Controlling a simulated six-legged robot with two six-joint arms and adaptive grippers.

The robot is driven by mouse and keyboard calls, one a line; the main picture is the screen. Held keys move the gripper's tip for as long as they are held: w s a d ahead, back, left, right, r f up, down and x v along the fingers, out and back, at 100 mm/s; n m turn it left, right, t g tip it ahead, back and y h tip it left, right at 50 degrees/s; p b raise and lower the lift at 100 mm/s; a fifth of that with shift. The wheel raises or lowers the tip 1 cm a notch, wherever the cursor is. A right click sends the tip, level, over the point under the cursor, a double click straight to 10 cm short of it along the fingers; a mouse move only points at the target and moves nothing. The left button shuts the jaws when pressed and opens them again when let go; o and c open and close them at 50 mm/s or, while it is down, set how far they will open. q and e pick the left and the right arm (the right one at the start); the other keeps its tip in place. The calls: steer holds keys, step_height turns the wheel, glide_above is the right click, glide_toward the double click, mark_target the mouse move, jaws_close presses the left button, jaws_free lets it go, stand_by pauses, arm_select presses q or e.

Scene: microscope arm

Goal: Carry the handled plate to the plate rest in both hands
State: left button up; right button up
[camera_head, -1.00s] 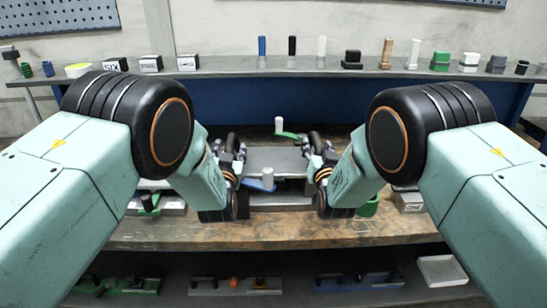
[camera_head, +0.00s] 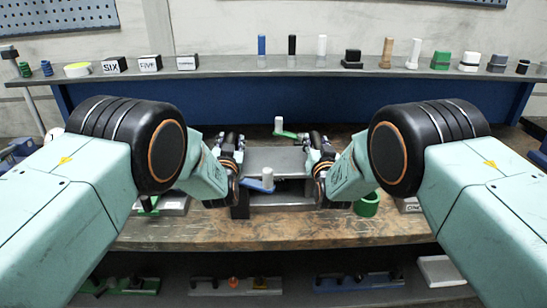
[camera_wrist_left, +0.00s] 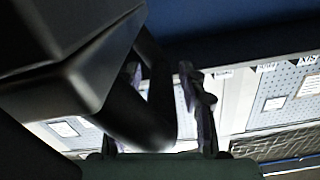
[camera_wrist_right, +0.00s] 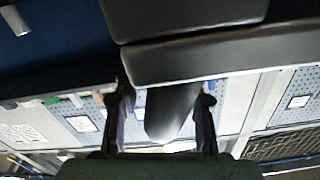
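A dark rounded bar, seemingly a handle, stands between the fingers in the left wrist view (camera_wrist_left: 145,118) and in the right wrist view (camera_wrist_right: 172,110). Gaps show between bar and fingers, so both grippers look open around the handles. The grippers hide the plate's ends in the head view. I cannot tell which part is the plate rest.
A blue lever with a pale cylinder (camera_head: 267,178) sits just in front of the plate; a green one with a white cylinder (camera_head: 279,125) stands behind. A back shelf (camera_head: 220,72) holds several small items.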

arm_select(q)
steer(key=shift+r, duration=0.15)
jaws_close()
arm_select(e)
steer(key=shift+s+r, duration=0.1)
jaws_close()
